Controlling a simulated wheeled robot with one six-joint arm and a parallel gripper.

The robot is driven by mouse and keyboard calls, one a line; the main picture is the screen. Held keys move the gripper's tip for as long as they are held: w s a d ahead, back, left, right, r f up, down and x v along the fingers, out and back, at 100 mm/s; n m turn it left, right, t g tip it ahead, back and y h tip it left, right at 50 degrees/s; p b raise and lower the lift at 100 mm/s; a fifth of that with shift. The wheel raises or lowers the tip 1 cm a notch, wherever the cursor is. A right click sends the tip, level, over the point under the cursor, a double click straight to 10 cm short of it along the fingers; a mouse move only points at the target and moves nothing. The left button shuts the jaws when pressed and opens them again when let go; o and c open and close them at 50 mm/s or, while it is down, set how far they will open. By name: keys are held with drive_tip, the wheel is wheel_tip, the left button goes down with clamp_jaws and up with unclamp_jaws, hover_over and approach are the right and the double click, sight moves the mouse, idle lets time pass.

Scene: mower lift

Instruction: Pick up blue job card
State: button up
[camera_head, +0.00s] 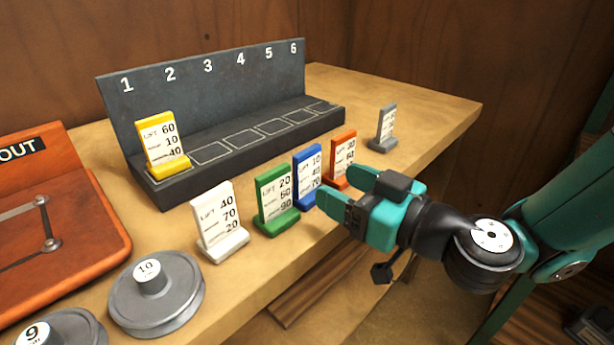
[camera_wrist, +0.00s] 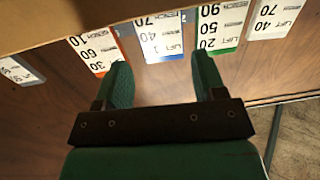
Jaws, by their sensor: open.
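The blue job card (camera_head: 308,176) stands upright on the wooden bench near its front edge, between the green card (camera_head: 274,200) and the orange card (camera_head: 341,160). My gripper (camera_head: 340,186) is open and empty, just in front of the blue card at the bench edge. In the wrist view the blue card (camera_wrist: 161,40) lies ahead of the gap between my open fingers (camera_wrist: 161,64), apart from them. Its lower part is partly hidden by my gripper in the head view.
A white card (camera_head: 219,220) and a grey card (camera_head: 383,129) also stand on the bench. A yellow card (camera_head: 160,146) stands in slot 1 of the dark numbered rack (camera_head: 180,188). Grey weights (camera_head: 157,300) and an orange-brown board (camera_head: 75,225) are at left.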

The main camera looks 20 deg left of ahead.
sight(310, 166)
drive_tip(key=p+x, duration=0.1)
drive_tip(key=x, duration=0.1)
drive_tip(key=r+p+x, duration=0.1)
drive_tip(key=p+x, duration=0.1)
drive_tip(key=shift+a, duration=0.2)
drive_tip(key=shift+w+a+f, duration=0.15)
drive_tip(key=shift+a, duration=0.05)
drive_tip(key=c, duration=0.6)
